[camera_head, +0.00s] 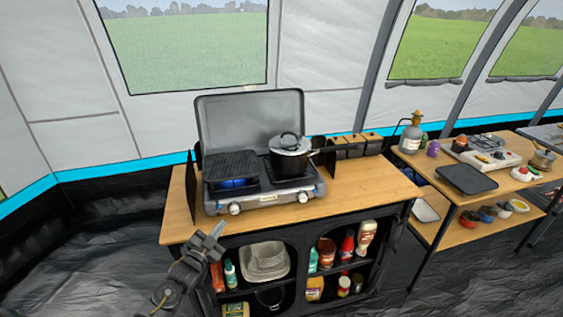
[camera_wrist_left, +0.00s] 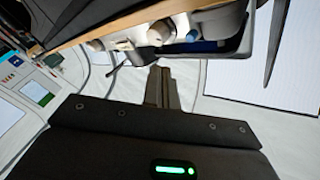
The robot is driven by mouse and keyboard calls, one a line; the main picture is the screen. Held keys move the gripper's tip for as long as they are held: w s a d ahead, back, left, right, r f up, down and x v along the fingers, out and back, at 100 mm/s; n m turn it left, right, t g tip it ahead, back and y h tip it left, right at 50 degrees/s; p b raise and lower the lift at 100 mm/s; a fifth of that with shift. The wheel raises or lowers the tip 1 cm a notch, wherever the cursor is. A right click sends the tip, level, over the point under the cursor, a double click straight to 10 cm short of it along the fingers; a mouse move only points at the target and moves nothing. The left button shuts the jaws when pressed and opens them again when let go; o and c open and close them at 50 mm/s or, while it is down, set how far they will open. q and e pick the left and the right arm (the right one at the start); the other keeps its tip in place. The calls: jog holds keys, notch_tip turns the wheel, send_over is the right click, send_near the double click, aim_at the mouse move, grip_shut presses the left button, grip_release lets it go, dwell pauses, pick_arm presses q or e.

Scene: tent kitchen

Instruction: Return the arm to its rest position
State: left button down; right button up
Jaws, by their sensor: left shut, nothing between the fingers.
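My left gripper (camera_head: 217,229) is in the lower middle of the head view, at the front left edge of the wooden counter (camera_head: 360,192). It is shut and empty, pointing up and to the right. In the left wrist view its closed fingers (camera_wrist_left: 162,88) stand in front of a pale wall. My right gripper is not in view.
A camping stove (camera_head: 265,197) with an open lid stands on the counter, holding a black pot (camera_head: 290,160) and a griddle (camera_head: 231,165). Shelves below hold bottles and bowls (camera_head: 264,262). A second table (camera_head: 440,160) stands to the right. Dark floor is free at left.

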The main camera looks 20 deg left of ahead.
pick_arm(q)
jog(key=s+d+f+n+g, duration=0.2)
jog(key=s+d+f+g, duration=0.2)
jog(key=s+d, duration=0.25)
jog(key=s+d+f+n+g, duration=0.1)
jog(key=s+d+f+g, duration=0.3)
jog(key=s+d, duration=0.25)
jog(key=s+d+r+n+g, duration=0.15)
jog(key=s+d+g, duration=0.25)
jog(key=s, duration=0.6)
jog(key=s+d+r+n+g, duration=0.1)
jog(key=s+d+r+g, duration=0.15)
jog(key=s, duration=0.75)
notch_tip(320, 180, down, 30)
jog(key=s+g+b, duration=0.1)
jog(key=s+g, duration=0.1)
jog(key=g, duration=0.1)
jog(key=s+a+f+b, duration=0.1)
jog(key=s+a+f, duration=0.1)
jog(key=s+f, duration=1.3)
jog(key=shift+s+m+g, duration=0.35)
jog(key=shift+s, duration=0.1)
jog(key=shift+f, duration=0.1)
